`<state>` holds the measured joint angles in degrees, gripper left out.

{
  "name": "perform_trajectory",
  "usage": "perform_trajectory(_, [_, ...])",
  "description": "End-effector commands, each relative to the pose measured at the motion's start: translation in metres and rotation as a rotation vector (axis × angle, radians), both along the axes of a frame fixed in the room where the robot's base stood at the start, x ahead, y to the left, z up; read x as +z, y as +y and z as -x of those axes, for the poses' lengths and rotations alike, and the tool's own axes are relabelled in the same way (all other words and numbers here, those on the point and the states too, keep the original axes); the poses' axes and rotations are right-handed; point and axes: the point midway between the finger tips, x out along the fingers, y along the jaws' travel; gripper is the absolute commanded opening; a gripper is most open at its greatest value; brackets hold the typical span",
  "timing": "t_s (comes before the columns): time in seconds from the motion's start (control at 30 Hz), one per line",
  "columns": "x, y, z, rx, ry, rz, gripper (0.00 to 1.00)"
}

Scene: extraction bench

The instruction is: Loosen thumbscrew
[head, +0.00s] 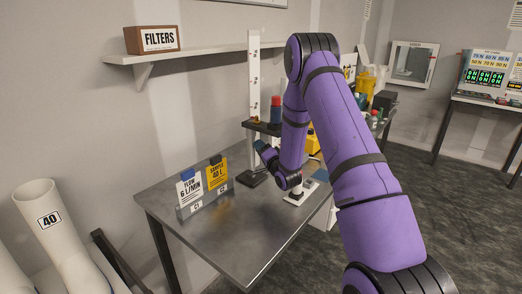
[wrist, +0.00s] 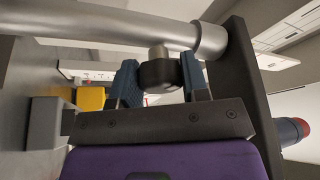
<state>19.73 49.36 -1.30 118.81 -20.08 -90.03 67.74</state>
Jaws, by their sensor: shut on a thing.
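In the wrist view the thumbscrew is a dark, rounded knob (wrist: 159,73) on a short metal shank. The shank meets a grey metal tube (wrist: 110,24) that crosses the top of the view. My gripper (wrist: 160,78) has one blue-padded finger on each side of the knob and is shut on it. In the head view my gripper (head: 266,153) is beside the upright stand (head: 254,75) over the bench. The thumbscrew cannot be made out there.
A metal bench (head: 220,225) carries a white "FLOW 6 L/MIN" card (head: 189,190) and a yellow card (head: 217,174). A red-topped item (head: 276,103) stands on the stand's dark shelf. The bench's front area is clear. A wall shelf (head: 195,54) holds a FILTERS box (head: 153,40).

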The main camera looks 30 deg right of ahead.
Motion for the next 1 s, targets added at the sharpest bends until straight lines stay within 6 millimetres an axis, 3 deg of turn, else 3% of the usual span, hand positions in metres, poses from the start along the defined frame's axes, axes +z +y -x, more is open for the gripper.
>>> perform_trajectory(0.03, [-0.0003, -0.0002, 0.0002, 0.0, 0.001, 0.0, 0.44])
perform_trajectory(0.13, [-0.0003, -0.0001, 0.0001, 0.0, 0.001, -0.001, 0.67])
perform_trajectory(0.57, [0.0002, 0.0005, 0.0, 0.0, 0.017, -0.042, 0.67])
perform_trajectory(1.0, [0.0022, 0.0011, -0.0001, 0.001, 0.145, -0.399, 0.67])
